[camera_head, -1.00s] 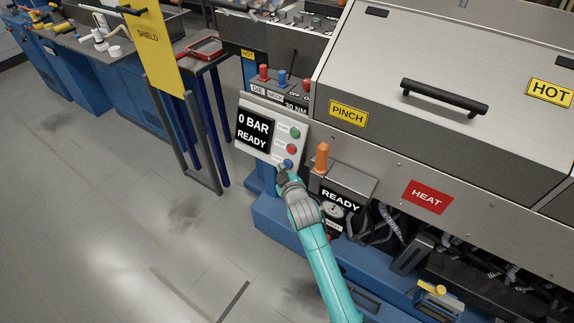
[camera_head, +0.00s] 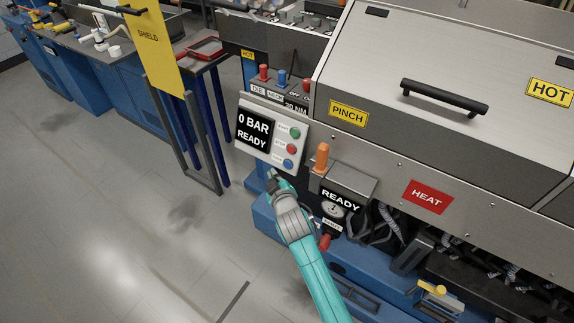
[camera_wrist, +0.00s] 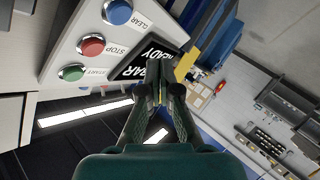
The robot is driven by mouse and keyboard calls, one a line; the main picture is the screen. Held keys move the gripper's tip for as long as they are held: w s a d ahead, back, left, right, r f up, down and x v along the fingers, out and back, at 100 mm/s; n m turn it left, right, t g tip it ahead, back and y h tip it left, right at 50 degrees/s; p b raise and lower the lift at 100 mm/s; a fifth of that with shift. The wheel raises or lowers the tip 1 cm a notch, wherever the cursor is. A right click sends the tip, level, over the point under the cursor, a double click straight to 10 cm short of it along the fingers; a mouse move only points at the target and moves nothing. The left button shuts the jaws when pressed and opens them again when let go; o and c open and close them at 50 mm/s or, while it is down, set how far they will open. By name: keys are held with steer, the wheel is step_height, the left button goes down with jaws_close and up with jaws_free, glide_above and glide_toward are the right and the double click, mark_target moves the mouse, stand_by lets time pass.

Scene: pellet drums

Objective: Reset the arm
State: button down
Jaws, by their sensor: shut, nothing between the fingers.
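My gripper (camera_head: 272,176) is at the end of my teal arm, just below the control panel (camera_head: 246,151) in the head view. Its fingers are shut and empty, and they stand apart from the panel. In the wrist view my gripper (camera_wrist: 158,92) points past the panel's lower edge. The panel's screen (camera_head: 254,132) reads 0 BAR READY. Its green START button (camera_wrist: 71,73), red STOP button (camera_wrist: 91,44) and blue CLEAR button (camera_wrist: 117,11) show in the wrist view. The blue button also shows in the head view (camera_head: 288,163), uncovered.
A machine cover (camera_head: 450,70) with HOT and PINCH signs lies beyond. A yellow shield (camera_head: 150,40) stands left. The floor (camera_head: 130,220) at left is clear.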

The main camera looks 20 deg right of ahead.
stand_by(0.6)
steer(key=s+f+m+y, duration=0.1)
steer(key=s+f, duration=0.3)
steer(key=s, duration=1)
steer(key=s+f+m, duration=0.1)
steer(key=s+f, duration=0.2)
steer(key=s, duration=1)
steer(key=s+r+m, duration=0.1)
steer(key=s+r, duration=0.3)
steer(key=s, duration=0.4)
steer(key=s+d+r+m, duration=0.1)
steer(key=s+r, duration=0.3)
steer(key=s, duration=0.4)
steer(key=s+r+m, duration=0.1)
steer(key=s+r, duration=0.3)
steer(key=s, duration=0.5)
steer(key=shift+d+r+m, duration=0.15)
steer(key=shift+r+m, duration=0.05)
steer(key=shift+m, duration=0.2)
